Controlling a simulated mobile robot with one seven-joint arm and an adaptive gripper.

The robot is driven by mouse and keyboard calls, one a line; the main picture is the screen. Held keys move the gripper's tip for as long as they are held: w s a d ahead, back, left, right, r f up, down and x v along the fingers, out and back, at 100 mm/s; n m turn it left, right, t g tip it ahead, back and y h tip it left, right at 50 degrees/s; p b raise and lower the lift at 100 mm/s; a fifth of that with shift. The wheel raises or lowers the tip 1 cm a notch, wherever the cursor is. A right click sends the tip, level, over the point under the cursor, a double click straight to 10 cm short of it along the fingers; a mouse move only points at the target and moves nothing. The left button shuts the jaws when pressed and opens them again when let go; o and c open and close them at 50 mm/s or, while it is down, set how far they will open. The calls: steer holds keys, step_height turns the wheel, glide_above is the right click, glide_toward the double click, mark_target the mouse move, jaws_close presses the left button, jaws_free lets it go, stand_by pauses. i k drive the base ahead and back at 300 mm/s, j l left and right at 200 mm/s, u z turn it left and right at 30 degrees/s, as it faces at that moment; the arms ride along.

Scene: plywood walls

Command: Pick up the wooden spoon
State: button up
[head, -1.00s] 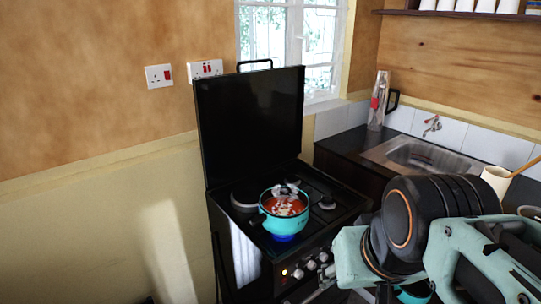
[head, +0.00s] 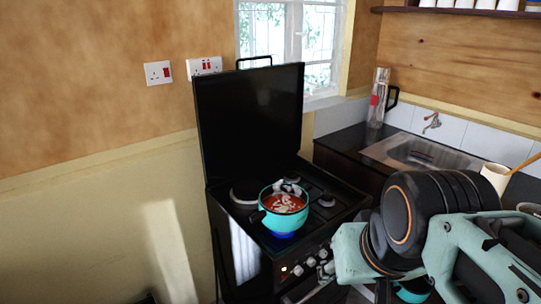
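A thin wooden handle, which looks like the wooden spoon (head: 527,162), leans up out of a cream cup (head: 496,178) at the right edge of the head view. Its lower end is hidden inside the cup, and its upper end reaches the picture edge. My teal and black arm fills the lower right, in front of the counter below the cup. My gripper's fingertips do not show, so I cannot see whether they are open or shut.
A turquoise pot (head: 284,207) with red food stands on the black stove (head: 240,205), its lid panel (head: 250,115) raised. A sink (head: 425,152) is set in the dark counter (head: 350,140). A clear bottle-like item (head: 377,98) stands at the back.

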mark_target(538, 157)
steer(key=z, duration=1.5)
steer(key=u, duration=1.65)
steer(key=z, duration=1.7)
